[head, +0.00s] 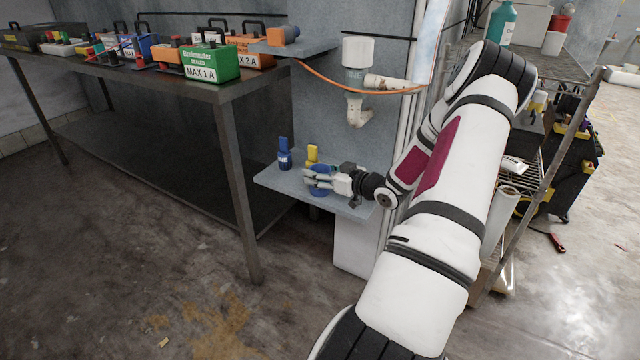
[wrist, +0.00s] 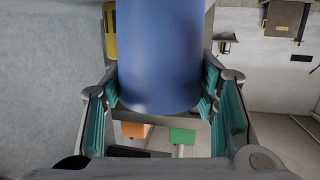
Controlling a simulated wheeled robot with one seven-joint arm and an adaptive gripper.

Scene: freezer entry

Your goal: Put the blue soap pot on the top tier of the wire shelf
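The blue soap pot (head: 320,180) is on or just above the small grey wall ledge (head: 283,181) in the head view, partly hidden by my gripper (head: 318,180). In the wrist view the pot (wrist: 160,50) is a smooth blue cylinder filling the space between my two teal-padded fingers (wrist: 160,95). The pads lie close along both its sides; I cannot tell whether they press on it. The wire shelf (head: 530,172) stands at the right, partly behind my arm. Its top tier (head: 545,66) holds a teal bottle (head: 501,23) and pale pots (head: 553,43).
A blue bottle (head: 285,158) and a yellow item (head: 313,154) share the ledge with the pot. A white funnel and pipe (head: 358,52) are on the wall above. A metal bench (head: 222,92) with colored boxes stands left. A black and yellow cart (head: 578,165) is behind the shelf.

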